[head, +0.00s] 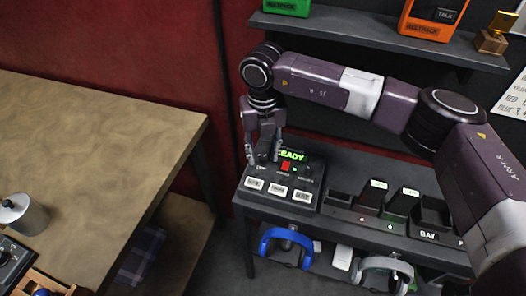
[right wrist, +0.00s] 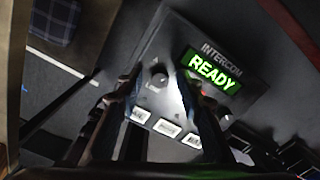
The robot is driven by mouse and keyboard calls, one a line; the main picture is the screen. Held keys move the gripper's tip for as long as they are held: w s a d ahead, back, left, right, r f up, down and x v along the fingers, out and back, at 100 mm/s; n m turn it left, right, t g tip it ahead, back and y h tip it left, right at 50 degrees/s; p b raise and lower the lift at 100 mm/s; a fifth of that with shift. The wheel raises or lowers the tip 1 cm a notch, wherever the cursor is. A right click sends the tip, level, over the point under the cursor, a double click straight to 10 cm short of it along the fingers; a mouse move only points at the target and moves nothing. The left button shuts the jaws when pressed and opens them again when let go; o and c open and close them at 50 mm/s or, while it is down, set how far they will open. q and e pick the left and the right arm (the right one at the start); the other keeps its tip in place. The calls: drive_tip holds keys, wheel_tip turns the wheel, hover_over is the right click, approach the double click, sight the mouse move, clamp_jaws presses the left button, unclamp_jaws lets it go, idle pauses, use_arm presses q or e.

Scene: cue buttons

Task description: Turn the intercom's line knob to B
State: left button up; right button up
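The intercom (head: 310,185) is a dark box at the left end of the shelf, with a green READY display (head: 292,155) and white buttons along its front. In the right wrist view the intercom's display (right wrist: 213,72) also reads READY. The line knob (right wrist: 159,78) is a small round dark knob left of the display there. My right gripper (head: 264,155) points down over the intercom's left part, fingers apart. In the right wrist view its fingertips (right wrist: 160,82) lie on either side of the knob, with gaps visible; contact is not clear. The knob's pointer is too small to read.
Radio chargers (head: 385,200) stand right of the intercom. Blue (head: 285,240) and grey headsets hang below the shelf. An upper shelf (head: 380,40) holds an orange box (head: 428,20). A wooden table (head: 90,150) with a metal canister (head: 22,215) is at left.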

sight(263, 157)
wheel_tip(263, 157, up, 12)
idle(0.5)
drive_tip(key=shift+s, duration=0.15)
idle(0.3)
